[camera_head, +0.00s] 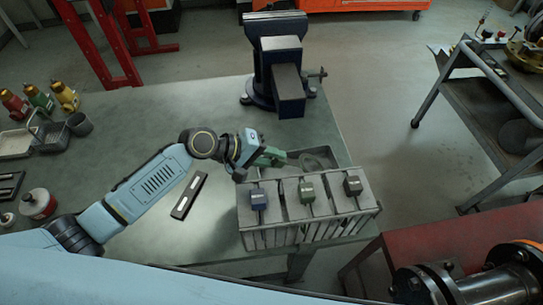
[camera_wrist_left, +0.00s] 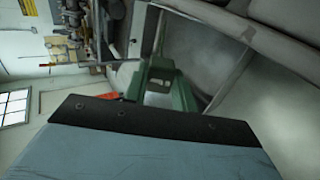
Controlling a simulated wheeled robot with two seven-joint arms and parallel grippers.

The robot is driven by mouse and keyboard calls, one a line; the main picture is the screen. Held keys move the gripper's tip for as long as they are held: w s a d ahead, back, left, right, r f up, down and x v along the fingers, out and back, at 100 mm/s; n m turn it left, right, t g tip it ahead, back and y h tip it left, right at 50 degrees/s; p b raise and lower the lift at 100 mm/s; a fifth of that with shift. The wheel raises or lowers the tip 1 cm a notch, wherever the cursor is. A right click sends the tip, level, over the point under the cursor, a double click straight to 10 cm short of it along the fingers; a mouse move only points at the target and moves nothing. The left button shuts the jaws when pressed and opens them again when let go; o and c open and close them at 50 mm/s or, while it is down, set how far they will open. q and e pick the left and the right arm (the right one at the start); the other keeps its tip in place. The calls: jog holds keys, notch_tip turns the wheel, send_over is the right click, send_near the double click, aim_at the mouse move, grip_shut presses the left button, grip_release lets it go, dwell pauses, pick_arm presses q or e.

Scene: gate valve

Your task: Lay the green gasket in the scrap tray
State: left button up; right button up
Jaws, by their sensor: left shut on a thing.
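My left gripper (camera_head: 279,156) reaches in from the left over the back of the bin rack. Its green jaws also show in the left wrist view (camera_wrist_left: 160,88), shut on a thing. I take this to be the green gasket, but its colour and outline are hard to make out. A faint ring-like outline (camera_head: 314,161) shows just past the fingertips, over or in a shallow grey tray (camera_head: 333,152) behind the bins. I cannot tell whether that ring touches the tray floor. My right gripper is not in view.
In front of the tray stands a rack of grey bins (camera_head: 268,215) with blue, green and dark blocks on top. A vise (camera_head: 280,70) stands behind. A dark bar with white labels (camera_head: 189,195) lies on the bench left of the bins. Bottles (camera_head: 40,100) stand at far left.

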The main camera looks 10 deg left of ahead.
pick_arm(q)
jog(key=o, duration=1.1)
jog(key=shift+a, duration=0.1)
jog(key=v, duration=1.3)
jog(key=shift+s+r, duration=0.1)
jog(key=shift+r, duration=0.05)
